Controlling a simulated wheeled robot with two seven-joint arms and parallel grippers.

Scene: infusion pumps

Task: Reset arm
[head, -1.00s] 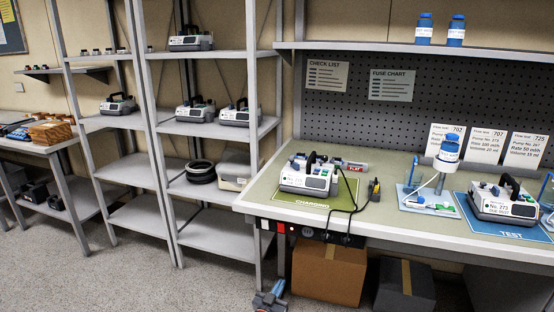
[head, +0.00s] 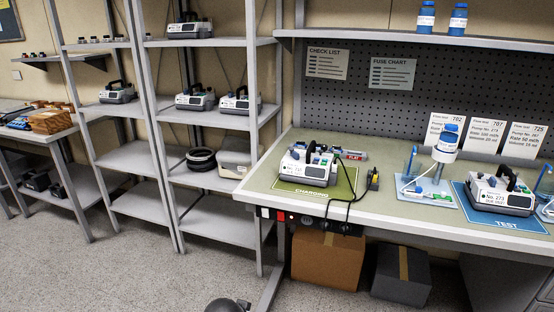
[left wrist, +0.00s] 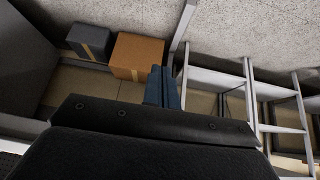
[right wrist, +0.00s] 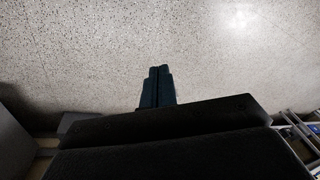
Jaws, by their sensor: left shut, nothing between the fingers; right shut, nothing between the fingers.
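My left gripper (left wrist: 162,72) is shut and empty in the left wrist view, with cardboard boxes and shelving beyond it. My right gripper (right wrist: 158,72) is shut and empty in the right wrist view, over bare speckled floor. Neither gripper shows in the head view. A dark rounded part of mine (head: 228,306) shows at its bottom edge.
The workbench (head: 430,228) carries one pump (head: 308,168) on the green charging mat and another (head: 500,195) on the blue test mat. A brown box (head: 325,262) and a grey box (head: 402,275) stand beneath. Shelves (head: 205,225) hold more pumps. Floor in front is clear.

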